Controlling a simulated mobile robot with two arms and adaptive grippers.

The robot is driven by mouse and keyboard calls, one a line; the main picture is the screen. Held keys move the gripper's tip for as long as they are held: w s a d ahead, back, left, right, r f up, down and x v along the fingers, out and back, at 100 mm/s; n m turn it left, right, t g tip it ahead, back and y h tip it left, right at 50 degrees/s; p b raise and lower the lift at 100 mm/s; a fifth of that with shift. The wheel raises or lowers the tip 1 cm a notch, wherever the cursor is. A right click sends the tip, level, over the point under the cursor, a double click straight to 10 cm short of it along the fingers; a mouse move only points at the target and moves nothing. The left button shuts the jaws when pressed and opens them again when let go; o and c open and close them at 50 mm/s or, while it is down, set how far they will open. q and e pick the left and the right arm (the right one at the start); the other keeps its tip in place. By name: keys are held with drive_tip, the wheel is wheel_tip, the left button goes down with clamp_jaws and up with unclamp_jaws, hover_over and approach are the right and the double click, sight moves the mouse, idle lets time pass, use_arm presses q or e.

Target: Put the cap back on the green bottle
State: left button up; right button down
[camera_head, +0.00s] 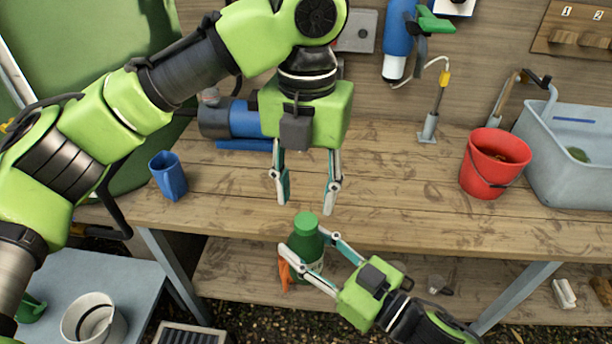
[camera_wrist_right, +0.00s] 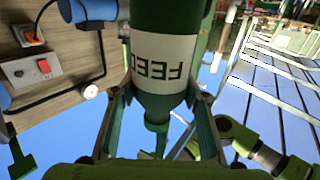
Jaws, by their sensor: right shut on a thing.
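The dark green bottle (camera_head: 308,250) is upright between the fingers of my right gripper (camera_head: 305,255), which is shut on it. In the right wrist view the bottle (camera_wrist_right: 168,22) appears upside down, with a white label reading "FEED". A lighter green cap (camera_head: 305,223) shows at the top of the bottle; I cannot tell whether it is fully seated. My left gripper (camera_head: 305,205) is open and empty, pointing down just above the cap, its fingertips apart from it.
The wooden workbench (camera_head: 400,185) lies behind the bottle, largely clear in the middle. A blue cup (camera_head: 168,176) stands at its left and a red bucket (camera_head: 485,172) at its right, beside a grey basin (camera_head: 563,180). An orange object (camera_head: 285,272) is partly hidden beside my right finger.

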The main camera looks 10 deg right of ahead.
use_arm(q)
drive_tip(key=n, duration=0.5)
drive_tip(key=shift+r+n, duration=0.25)
drive_tip(key=shift+n, duration=0.05)
drive_tip(key=n, duration=0.3)
drive_tip(key=shift+r, duration=0.1)
drive_tip(key=n, duration=0.4)
drive_tip(key=shift+r, duration=0.15)
drive_tip(key=n, duration=0.3)
drive_tip(key=shift+r+n, duration=0.1)
drive_tip(key=shift+n, duration=0.2)
drive_tip(key=n, duration=0.5)
drive_tip(key=shift+r, duration=0.2)
drive_tip(key=n, duration=0.3)
drive_tip(key=shift+r+n, duration=0.15)
drive_tip(key=shift+n, duration=0.25)
drive_tip(key=n, duration=0.3)
drive_tip(key=shift+r+n, duration=0.15)
drive_tip(key=shift+n, duration=0.15)
drive_tip(key=n, duration=0.5)
drive_tip(key=shift+r, duration=0.15)
